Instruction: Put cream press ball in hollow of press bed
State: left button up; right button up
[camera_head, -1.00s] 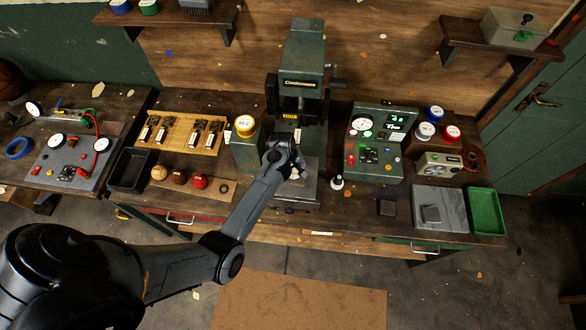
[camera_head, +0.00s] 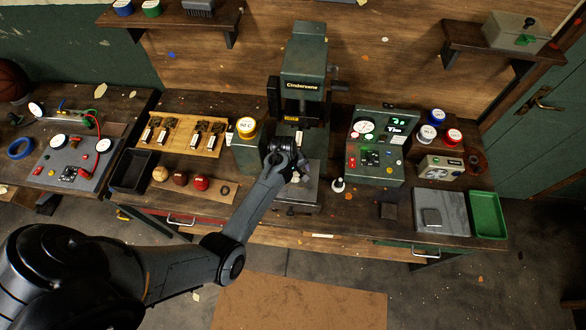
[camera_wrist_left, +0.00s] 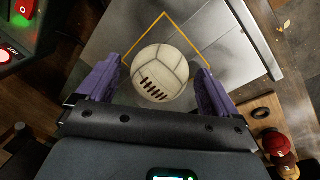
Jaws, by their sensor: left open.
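The cream press ball (camera_wrist_left: 160,72), pale with dark lacing, sits on the grey metal press bed (camera_wrist_left: 110,45) inside a yellow outline in the left wrist view. My left gripper (camera_wrist_left: 165,78) is open around it, one purple finger on each side, with small gaps visible. Whether the ball rests in the hollow cannot be seen, as the ball covers the spot. In the head view my left gripper (camera_head: 294,176) is low over the press bed (camera_head: 305,197), in front of the green press, and mostly hides the ball. My right gripper is not in view.
Three balls, tan (camera_head: 160,173), brown (camera_head: 180,178) and red (camera_head: 201,183), lie on the bench to the left. A control box (camera_head: 378,145) stands right of the press, with a small white-based knob (camera_head: 338,185) nearby. A green tray (camera_head: 487,213) is at far right.

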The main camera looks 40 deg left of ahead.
pick_arm(q)
notch_tip(320, 180, up, 11)
jog(key=s, duration=0.2)
jog(key=s+d+r+m, duration=0.1)
jog(key=s+d+m, duration=0.2)
jog(key=s+m, duration=0.2)
jog(key=s+d+r+m+t, duration=0.1)
jog(key=s+d+m, duration=0.3)
jog(key=s, duration=0.6)
jog(key=s+d+r+m, duration=0.3)
jog(key=s+m, duration=0.3)
jog(key=s, duration=0.2)
jog(key=shift+s+d+r+m+t+y, duration=0.15)
jog(key=shift+d+m+t+y, duration=0.15)
jog(key=shift+d, duration=0.45)
jog(key=shift+r, duration=0.1)
